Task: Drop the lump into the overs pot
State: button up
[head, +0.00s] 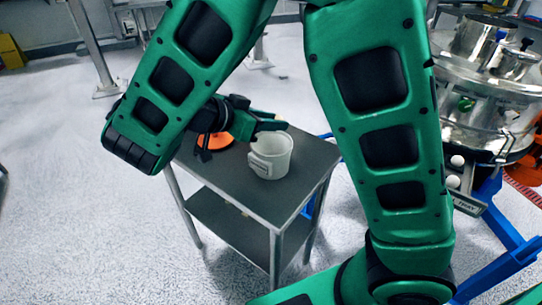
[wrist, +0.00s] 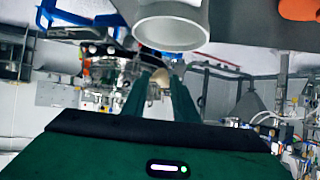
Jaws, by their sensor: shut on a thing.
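The overs pot (head: 268,163) is a pale grey, open-topped pot with a label on its side. My gripper (head: 280,121) is above and just behind the pot's rim in the head view. In the wrist view my gripper (wrist: 160,88) is shut on a small pale lump (wrist: 159,77) between its fingertips. The pot also shows at the top of the wrist view (wrist: 170,32), with its open mouth close beyond the fingertips.
An orange item (head: 218,140) lies on the table (head: 235,175) left of the pot, partly behind my gripper. A shiny metal sifter (head: 480,95) stands at right on a blue frame (head: 510,235). My arm hides the middle.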

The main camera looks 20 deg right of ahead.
aim_at(271, 136)
jog(key=shift+f, duration=2.35)
jog(key=o, duration=1.1)
jog(key=shift+c, duration=0.2)
jog(key=shift+a, duration=0.1)
jog(key=v, duration=1)
jog(key=shift+a+r, duration=0.15)
jog(key=shift+a, duration=0.05)
